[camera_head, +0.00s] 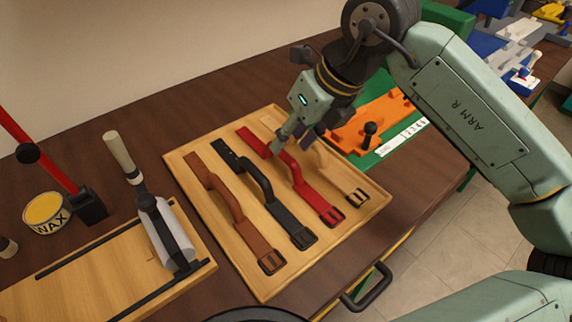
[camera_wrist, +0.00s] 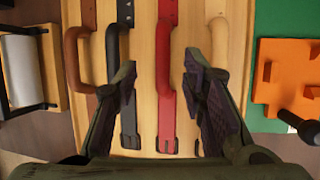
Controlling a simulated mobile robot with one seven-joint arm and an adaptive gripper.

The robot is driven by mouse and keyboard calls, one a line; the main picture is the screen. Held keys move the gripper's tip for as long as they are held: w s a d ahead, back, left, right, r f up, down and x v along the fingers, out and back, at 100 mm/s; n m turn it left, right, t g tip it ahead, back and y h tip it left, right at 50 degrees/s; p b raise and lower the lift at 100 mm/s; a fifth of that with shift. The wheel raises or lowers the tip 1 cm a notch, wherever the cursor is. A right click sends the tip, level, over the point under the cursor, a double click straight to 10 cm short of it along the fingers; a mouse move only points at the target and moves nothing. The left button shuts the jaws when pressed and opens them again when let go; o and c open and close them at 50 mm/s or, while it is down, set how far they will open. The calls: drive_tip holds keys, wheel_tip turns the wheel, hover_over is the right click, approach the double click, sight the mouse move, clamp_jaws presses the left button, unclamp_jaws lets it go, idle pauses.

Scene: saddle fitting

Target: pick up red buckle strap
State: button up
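The red buckle strap (camera_head: 308,190) lies on a wooden board, third from the left in a row of straps, with a raised red loop handle and a dark buckle at its near end. In the wrist view the red strap (camera_wrist: 166,110) runs up the middle, between my two fingers. My gripper (camera_head: 291,138) is over the far part of the red strap and hides some of it. The fingers of my gripper (camera_wrist: 158,65) are apart with nothing held between them. I cannot tell how high the fingertips are above the strap.
A brown strap (camera_head: 228,207) and a black strap (camera_head: 280,213) lie left of the red one, a tan strap (camera_head: 340,178) right. The wooden board (camera_head: 180,170) holds them. An orange fixture (camera_head: 385,112) stands right, a wax tin (camera_head: 45,212) and roller (camera_head: 165,232) left.

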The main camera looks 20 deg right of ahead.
sight(284, 152)
drive_tip(key=shift+p+x, duration=0.7)
drive_tip(key=shift+x, duration=1.6)
drive_tip(key=shift+d, duration=0.15)
drive_tip(key=shift+c, duration=0.2)
clamp_jaws()
